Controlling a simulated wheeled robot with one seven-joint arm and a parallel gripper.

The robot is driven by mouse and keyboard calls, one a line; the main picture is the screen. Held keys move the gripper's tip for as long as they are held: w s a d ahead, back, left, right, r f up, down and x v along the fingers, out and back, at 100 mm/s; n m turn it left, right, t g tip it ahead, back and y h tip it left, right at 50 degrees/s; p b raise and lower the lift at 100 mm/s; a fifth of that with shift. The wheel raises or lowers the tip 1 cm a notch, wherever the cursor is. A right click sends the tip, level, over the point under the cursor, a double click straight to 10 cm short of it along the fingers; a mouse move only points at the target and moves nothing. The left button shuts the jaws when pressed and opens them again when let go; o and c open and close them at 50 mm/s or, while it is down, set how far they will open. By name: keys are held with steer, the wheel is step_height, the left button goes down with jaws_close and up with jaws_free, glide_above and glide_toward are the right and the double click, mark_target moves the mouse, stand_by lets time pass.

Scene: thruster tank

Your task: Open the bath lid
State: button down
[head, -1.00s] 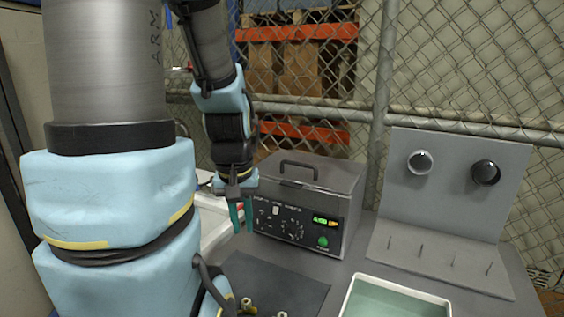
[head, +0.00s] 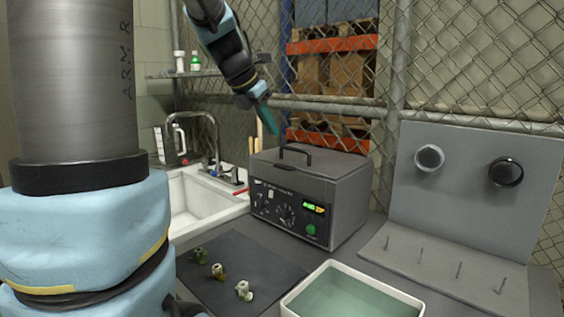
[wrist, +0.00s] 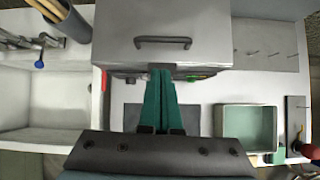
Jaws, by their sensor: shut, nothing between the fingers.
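The bath is a grey box (head: 280,208) with dials, a lit display and a green button on its front. Its flat lid (head: 325,170) is down and carries a dark bar handle (head: 296,153). The lid (wrist: 200,20) and handle (wrist: 163,42) also show in the wrist view. My gripper (head: 270,129) is above and behind the handle in the head picture, apart from it. Its teal fingers are together with nothing between them.
A sink (head: 205,205) with a tap stands left of the bath. A dark mat (head: 240,262) with several small fittings lies in front. A white tray of greenish liquid (head: 350,297) is front right. A grey stand (head: 470,215) with two knobs and several pegs is right. A chain-link fence is behind.

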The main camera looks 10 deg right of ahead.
glide_toward(293, 162)
steer(key=shift+n, duration=0.4)
steer(key=x, duration=0.5)
steer(key=shift+w+d+p, duration=0.1)
steer(key=shift+w+p, duration=0.1)
steer(key=shift+p, duration=0.2)
